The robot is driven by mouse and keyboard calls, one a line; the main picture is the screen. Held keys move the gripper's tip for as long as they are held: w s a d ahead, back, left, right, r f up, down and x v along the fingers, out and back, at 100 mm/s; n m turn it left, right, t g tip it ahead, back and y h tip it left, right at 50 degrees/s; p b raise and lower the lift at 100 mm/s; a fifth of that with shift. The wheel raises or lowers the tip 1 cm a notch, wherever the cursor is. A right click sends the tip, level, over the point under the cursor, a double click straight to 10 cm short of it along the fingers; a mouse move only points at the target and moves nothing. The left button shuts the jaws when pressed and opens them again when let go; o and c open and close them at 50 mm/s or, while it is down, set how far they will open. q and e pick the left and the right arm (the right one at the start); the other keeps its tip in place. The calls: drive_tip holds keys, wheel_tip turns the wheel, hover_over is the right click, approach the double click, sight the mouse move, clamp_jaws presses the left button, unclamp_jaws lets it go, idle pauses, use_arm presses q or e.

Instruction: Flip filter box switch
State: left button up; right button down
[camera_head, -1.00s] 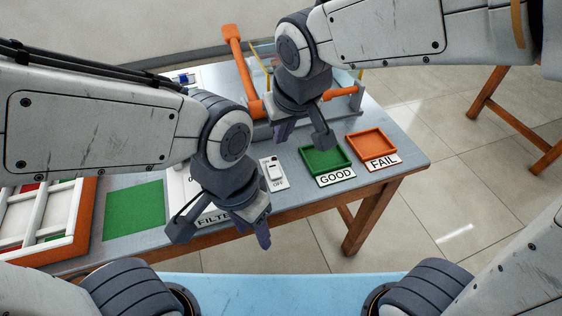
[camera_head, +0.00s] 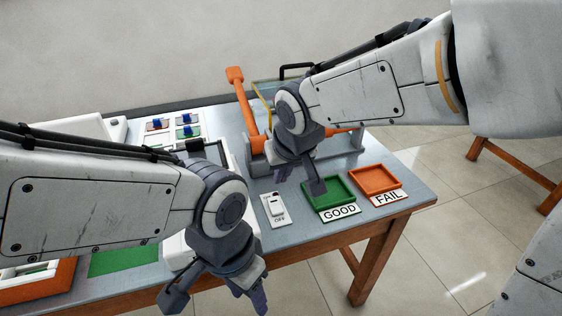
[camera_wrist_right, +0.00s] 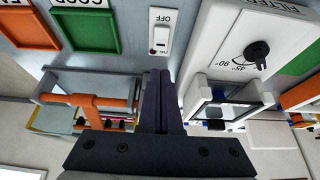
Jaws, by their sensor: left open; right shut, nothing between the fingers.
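The switch (camera_head: 274,208) is a small white panel marked OFF on the table, right of the filter box. It also shows upside down in the right wrist view (camera_wrist_right: 163,30). The white filter box (camera_head: 179,252) is mostly behind my left arm; its FILTER label and dial (camera_wrist_right: 257,51) show in the right wrist view. My right gripper (camera_head: 284,174) is shut and empty, a little beyond the switch in the head view. Its fingertips appear close to the switch in the wrist view; contact cannot be told. My left gripper (camera_head: 251,295) is open and empty near the table's front edge.
A green GOOD tray (camera_head: 326,190) and an orange FAIL tray (camera_head: 374,178) stand right of the switch. A fixture with an orange lever (camera_head: 240,95) stands behind my right gripper. A green mat (camera_head: 122,258) lies at the left.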

sight(272, 199)
drive_tip(key=b+x, duration=0.2)
drive_tip(key=x, duration=0.9)
drive_tip(key=shift+w+a+f, duration=0.1)
drive_tip(key=shift+f, duration=0.25)
drive_tip(key=shift+w+r+p, duration=0.1)
drive_tip(key=shift+p, duration=0.35)
drive_tip(key=shift+w+g+p, duration=0.15)
drive_tip(key=shift+g+p, duration=0.25)
drive_tip(key=shift+p, duration=0.8)
drive_tip(key=shift+f+b, duration=0.35)
drive_tip(key=shift+b, duration=0.2)
